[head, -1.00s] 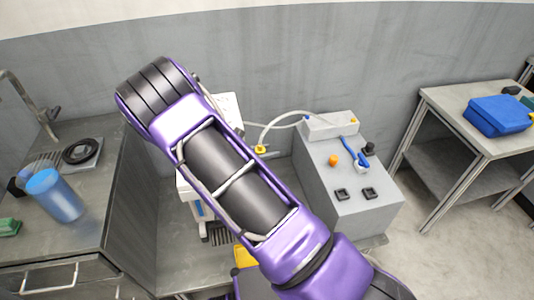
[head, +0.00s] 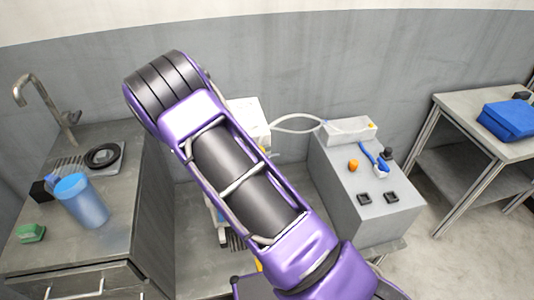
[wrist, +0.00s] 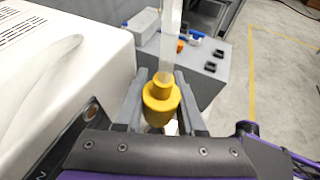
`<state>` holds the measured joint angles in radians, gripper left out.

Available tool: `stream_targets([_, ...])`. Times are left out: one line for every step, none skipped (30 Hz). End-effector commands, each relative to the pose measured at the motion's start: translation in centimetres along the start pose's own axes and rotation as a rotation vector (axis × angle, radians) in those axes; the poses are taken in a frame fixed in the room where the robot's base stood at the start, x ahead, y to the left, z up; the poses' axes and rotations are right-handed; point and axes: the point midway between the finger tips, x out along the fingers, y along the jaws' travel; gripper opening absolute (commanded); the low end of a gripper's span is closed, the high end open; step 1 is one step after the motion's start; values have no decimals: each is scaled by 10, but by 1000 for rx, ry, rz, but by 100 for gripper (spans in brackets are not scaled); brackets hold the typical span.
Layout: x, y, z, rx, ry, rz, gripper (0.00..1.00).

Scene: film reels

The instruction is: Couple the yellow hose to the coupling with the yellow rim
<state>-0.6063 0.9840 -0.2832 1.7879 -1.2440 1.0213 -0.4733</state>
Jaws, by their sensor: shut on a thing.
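In the wrist view, my gripper (wrist: 160,80) is shut on the yellow end fitting of the yellow hose (wrist: 161,97). The hose's pale, translucent tube rises from the fitting. In the head view my arm hides the gripper and fitting; the pale hose (head: 290,117) loops from the small light box to behind my arm. The white machine (wrist: 70,70) stands left of the fitting in the wrist view, and partly shows behind my arm in the head view (head: 252,118).
A grey cabinet (head: 340,195) at right bears a light box (head: 362,129), a blue-handled tool (head: 373,158), an orange knob (head: 353,165) and black squares. A blue cup (head: 82,202) stands on the left counter. A blue case (head: 510,121) lies on the right table.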

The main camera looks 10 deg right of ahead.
Motion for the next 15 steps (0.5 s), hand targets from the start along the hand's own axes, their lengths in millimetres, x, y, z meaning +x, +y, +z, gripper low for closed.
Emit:
stream_targets([1, 0, -2, 0, 0, -1, 0])
stream_targets([2, 0, -4, 0, 0, -1, 0])
stream_targets([2, 0, -6, 0, 0, -1, 0])
stream_targets([3, 0, -8, 0, 0, 0, 0])
stream_targets([4, 0, -10, 0, 0, 0, 0])
stream_targets([6, 0, -13, 0, 0, 0, 0])
stream_targets([7, 0, -15, 0, 0, 0, 0])
stream_targets([8, 0, -18, 0, 0, 0, 0])
stream_targets([10, 0, -22, -1, -1, 0, 0])
stream_targets([11, 0, -25, -1, -1, 0, 0])
stream_targets([12, 0, -28, -1, -1, 0, 0])
stream_targets([14, 0, -32, -1, -1, 0, 0])
stream_targets([15, 0, -35, -1, -1, 0, 0])
stream_targets([16, 0, -38, -1, -1, 0, 0])
stream_targets([18, 0, -42, -1, -1, 0, 0])
